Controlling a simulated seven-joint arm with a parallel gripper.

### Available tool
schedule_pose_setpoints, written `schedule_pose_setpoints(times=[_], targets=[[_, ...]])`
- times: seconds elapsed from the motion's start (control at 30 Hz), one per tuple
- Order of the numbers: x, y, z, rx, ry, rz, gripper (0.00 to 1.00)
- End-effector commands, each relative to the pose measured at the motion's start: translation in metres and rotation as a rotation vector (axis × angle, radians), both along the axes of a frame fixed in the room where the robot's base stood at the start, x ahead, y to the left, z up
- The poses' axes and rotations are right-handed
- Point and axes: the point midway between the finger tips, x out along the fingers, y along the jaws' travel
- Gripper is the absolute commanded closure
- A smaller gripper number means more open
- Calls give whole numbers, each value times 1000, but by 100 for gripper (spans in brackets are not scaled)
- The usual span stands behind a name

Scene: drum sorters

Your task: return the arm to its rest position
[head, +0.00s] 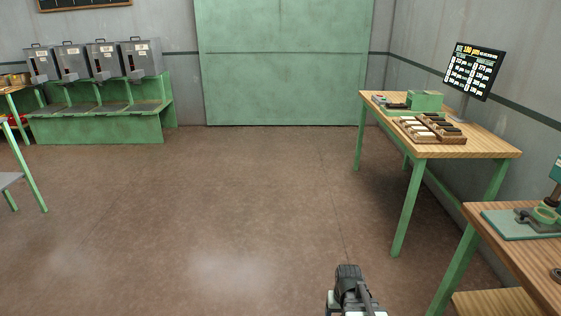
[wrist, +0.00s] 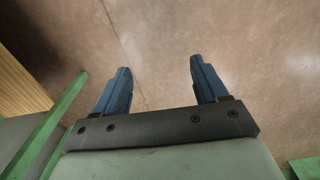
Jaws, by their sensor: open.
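My gripper (wrist: 160,82) shows in the wrist view with its two blue fingers spread apart and nothing between them. Brown floor lies behind the fingers. In the head view a dark part of my arm shows at the bottom edge, right of the middle, over the floor; the fingers cannot be made out there.
A wooden table with green legs (head: 480,146) stands at the right with trays of dark and pale pieces (head: 431,128) and a screen (head: 473,71). A nearer bench (head: 520,262) holds a green device (head: 535,220). Several grey dispensers (head: 142,58) stand at the back left. The middle floor is clear.

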Motion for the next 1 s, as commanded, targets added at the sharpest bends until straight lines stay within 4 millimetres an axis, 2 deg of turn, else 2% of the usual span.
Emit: schedule_pose_setpoints(times=[0.1,0.17,0.37,0.57,1.0], targets=[[-16,22,-8,0,6,41,27],[-22,28,-13,0,10,54,27],[-43,25,-41,2,70,48,27],[-75,25,-74,3,144,46,27],[-185,24,-157,9,368,44,27]])
